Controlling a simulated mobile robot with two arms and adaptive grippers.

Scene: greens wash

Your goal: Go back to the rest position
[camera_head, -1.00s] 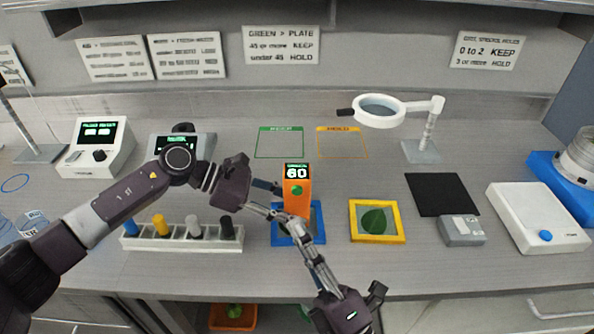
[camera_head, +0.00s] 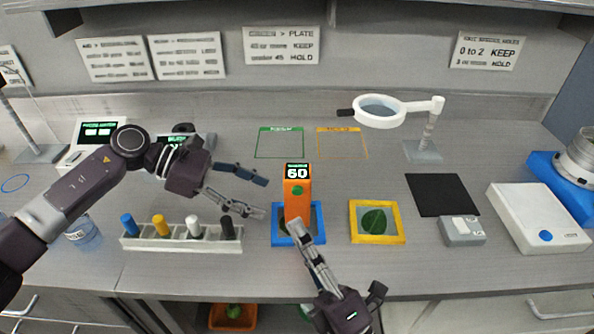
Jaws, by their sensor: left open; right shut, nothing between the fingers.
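My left gripper (camera_head: 252,193) is open and empty above the bench, left of the orange meter and behind the rack. My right gripper (camera_head: 297,232) is shut with nothing in it. Its tips are in front of the blue-framed tray (camera_head: 318,236), overlapping it in the picture; I cannot tell whether they touch it. The orange meter (camera_head: 297,200) stands upright over the blue tray and its screen reads 60. It hides most of what is in that tray. A yellow-framed tray (camera_head: 402,236) with a green leaf (camera_head: 374,221) lies to the right.
A rack (camera_head: 170,243) of several coloured markers stands at front left. A ring magnifier (camera_head: 381,110), black mat (camera_head: 441,194), small grey device (camera_head: 462,231) and white scale (camera_head: 538,217) are on the right. Green (camera_head: 280,129) and orange (camera_head: 339,129) outlined zones are empty at the back.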

